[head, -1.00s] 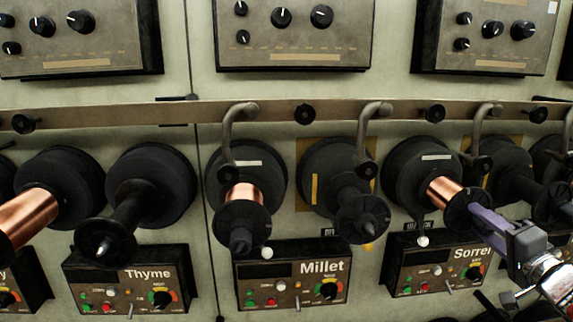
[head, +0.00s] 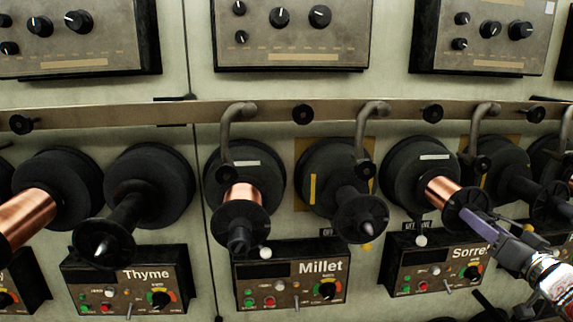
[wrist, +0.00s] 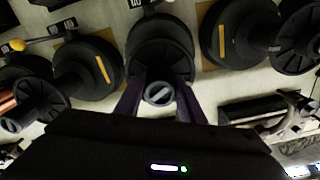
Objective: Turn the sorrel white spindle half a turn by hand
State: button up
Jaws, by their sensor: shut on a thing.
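The sorrel white spindle (head: 408,185) is a black flanged spindle with a white mark on its back disc and a copper winding (head: 441,191). It stands out from the wall above the box labelled Sorrel (head: 438,265). My gripper (head: 474,216) is at its outer end in the head view and covers the tip. In the wrist view my gripper (wrist: 159,98) has its two dark fingers on either side of the round slotted spindle end (wrist: 159,94). It is shut on that end. The winding is hidden in the wrist view.
Another yellow-marked spindle (head: 335,175) is on the left. A curved metal hook (head: 485,125) hangs from the rail (head: 350,112) just above. White and yellow knobs stick out below.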

jog(key=shift+f+n, duration=0.25)
jog(key=shift+n, duration=1.05)
jog(key=o, duration=1.1)
jog(key=shift+r, duration=0.2)
jog(key=shift+s, duration=0.1)
jog(key=s, duration=1.3)
jog(key=shift+s+d, duration=0.2)
jog(key=shift+s, duration=0.15)
